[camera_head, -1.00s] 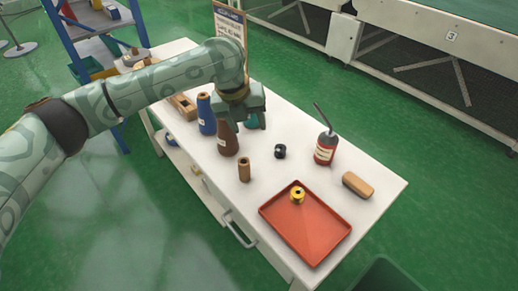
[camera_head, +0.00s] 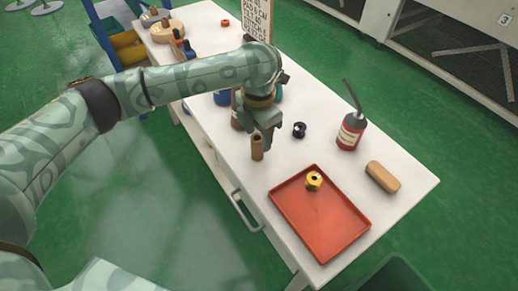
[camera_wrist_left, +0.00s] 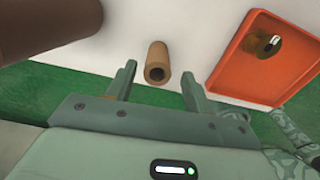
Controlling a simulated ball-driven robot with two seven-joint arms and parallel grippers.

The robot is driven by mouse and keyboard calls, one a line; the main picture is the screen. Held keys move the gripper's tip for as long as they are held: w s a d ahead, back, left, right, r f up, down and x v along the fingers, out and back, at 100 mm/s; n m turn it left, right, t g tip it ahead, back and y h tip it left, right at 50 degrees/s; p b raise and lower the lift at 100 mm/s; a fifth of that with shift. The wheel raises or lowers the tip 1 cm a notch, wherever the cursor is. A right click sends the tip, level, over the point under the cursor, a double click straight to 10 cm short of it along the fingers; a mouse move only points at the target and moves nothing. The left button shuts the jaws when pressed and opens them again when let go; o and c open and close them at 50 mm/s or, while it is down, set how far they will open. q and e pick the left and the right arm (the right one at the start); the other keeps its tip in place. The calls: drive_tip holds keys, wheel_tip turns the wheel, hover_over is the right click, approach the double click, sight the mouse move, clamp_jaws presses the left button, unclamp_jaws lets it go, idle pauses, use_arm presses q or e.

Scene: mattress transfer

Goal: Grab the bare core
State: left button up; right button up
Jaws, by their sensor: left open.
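The bare core (camera_head: 257,149) is a small brown hollow tube standing upright near the table's front edge. My left gripper (camera_head: 263,134) is right over it in the head view and hides part of its top. In the left wrist view the core (camera_wrist_left: 157,62) lies ahead of the open fingers of my left gripper (camera_wrist_left: 157,84), roughly between their tips. No contact between fingers and core shows. My right gripper is not in view.
A red tray (camera_head: 320,215) with a yellow spool (camera_head: 313,180) lies to the right. A brown cone (camera_wrist_left: 40,25) is close at left in the wrist view.

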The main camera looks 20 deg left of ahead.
sight(257, 149)
use_arm(q)
drive_tip(key=f+b, duration=0.2)
drive_tip(key=f, duration=0.1)
drive_tip(key=f+b, duration=0.1)
drive_tip(key=f, duration=0.3)
drive_tip(key=shift+w+a+b, duration=0.15)
drive_tip(key=shift+a+b, duration=0.05)
drive_tip(key=shift+b, duration=0.2)
drive_tip(key=shift+r, duration=0.25)
drive_tip(key=c, duration=1.1)
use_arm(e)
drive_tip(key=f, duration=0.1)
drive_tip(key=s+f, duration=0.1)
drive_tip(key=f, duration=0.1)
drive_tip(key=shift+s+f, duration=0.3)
